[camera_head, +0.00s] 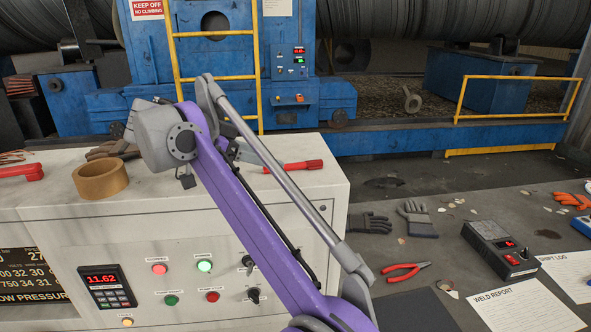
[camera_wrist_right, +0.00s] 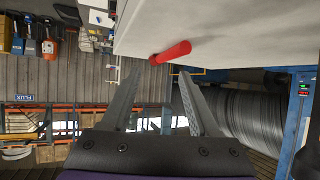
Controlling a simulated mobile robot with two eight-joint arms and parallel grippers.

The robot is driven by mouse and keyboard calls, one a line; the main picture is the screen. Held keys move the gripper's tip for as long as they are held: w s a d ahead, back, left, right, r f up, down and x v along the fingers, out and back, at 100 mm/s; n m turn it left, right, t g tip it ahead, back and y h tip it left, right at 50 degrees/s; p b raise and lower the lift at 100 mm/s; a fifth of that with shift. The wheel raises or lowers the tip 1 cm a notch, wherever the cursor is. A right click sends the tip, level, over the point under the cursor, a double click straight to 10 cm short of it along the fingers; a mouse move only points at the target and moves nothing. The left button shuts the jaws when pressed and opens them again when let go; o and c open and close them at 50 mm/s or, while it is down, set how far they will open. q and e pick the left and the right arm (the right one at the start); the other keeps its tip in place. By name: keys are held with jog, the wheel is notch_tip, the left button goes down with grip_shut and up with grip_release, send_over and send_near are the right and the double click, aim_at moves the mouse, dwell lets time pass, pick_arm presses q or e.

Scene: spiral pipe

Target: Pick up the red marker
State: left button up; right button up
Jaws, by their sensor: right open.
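The red marker (camera_head: 298,166) lies on the white top of the control cabinet (camera_head: 330,182), near its back right part. In the right wrist view the marker (camera_wrist_right: 171,52) shows just beyond the fingertips, against the pale surface. My right gripper (camera_wrist_right: 160,73) is open, with its two grey fingers apart and nothing between them. In the head view my purple right arm crosses in front of the cabinet and mostly hides the gripper. My left gripper is not in view.
A brown tape roll (camera_head: 100,180), a glove (camera_head: 112,150) and a red-handled tool (camera_head: 22,172) are on the cabinet's left part. The grey bench at right holds gloves (camera_head: 417,219), red pliers (camera_head: 405,271), a meter box (camera_head: 495,250) and papers. Blue machinery stands behind.

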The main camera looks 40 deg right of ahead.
aim_at(289, 165)
jog(key=x, duration=0.3)
jog(key=w+b+x, duration=0.1)
jog(key=x, duration=0.1)
jog(key=shift+s+d+f, duration=0.1)
jog(key=shift+d+f, duration=0.15)
jog(key=shift+f, duration=0.1)
jog(key=shift+s, duration=0.1)
jog(key=shift+w, duration=0.2)
jog(key=c, duration=0.4)
jog(key=shift+s, duration=0.1)
grip_shut()
